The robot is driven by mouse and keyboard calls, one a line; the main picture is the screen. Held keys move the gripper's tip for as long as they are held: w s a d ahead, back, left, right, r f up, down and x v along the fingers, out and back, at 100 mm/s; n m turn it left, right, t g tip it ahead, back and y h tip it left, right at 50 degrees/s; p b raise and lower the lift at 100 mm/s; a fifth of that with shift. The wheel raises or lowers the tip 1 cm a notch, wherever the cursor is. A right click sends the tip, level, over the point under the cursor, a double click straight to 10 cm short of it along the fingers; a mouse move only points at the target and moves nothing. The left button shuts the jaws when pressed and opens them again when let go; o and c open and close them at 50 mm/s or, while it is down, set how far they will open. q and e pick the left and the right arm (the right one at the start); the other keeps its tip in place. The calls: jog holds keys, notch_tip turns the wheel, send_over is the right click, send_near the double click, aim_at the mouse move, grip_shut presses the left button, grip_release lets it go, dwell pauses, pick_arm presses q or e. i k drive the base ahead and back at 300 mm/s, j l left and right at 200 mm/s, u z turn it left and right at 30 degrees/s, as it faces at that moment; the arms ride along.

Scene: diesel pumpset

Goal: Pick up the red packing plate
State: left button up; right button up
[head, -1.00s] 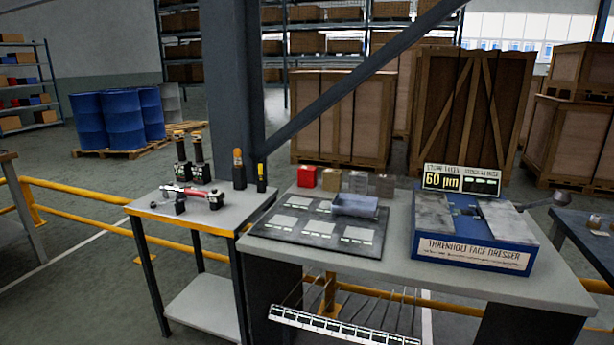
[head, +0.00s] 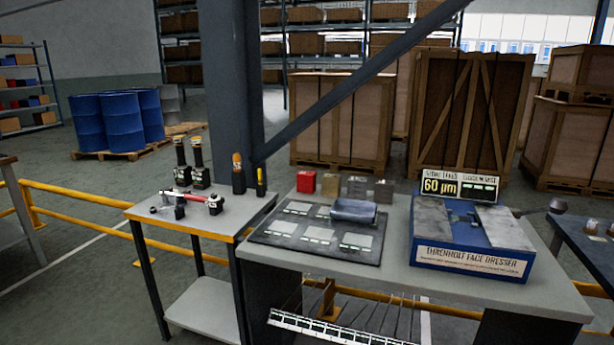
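The red packing plate (head: 306,182) stands at the back left of the grey workbench (head: 465,290). It looks like a small upright red block with a flat front face. It is the leftmost in a row with a tan piece (head: 330,184) and two grey pieces (head: 357,186) to its right. It stands just behind the dark mat (head: 272,228) and is fully visible. Neither of my grippers shows in the head view, and nothing is holding the plate.
A grey-blue rounded block (head: 353,211) lies on the mat's back right. The blue face dresser (head: 470,262) with its 60 µm display stands to the right. A side table (head: 205,228) holds tools at left. A dark diagonal beam (head: 355,85) crosses behind the bench.

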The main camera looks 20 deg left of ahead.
aim_at(302, 175)
jog(key=i+j+z, duration=0.1)
jog(key=j+z, duration=0.25)
jog(key=i+j+z, duration=0.1)
jog(key=z, duration=0.25)
jog(key=j+z, duration=0.4)
jog(key=i, duration=0.05)
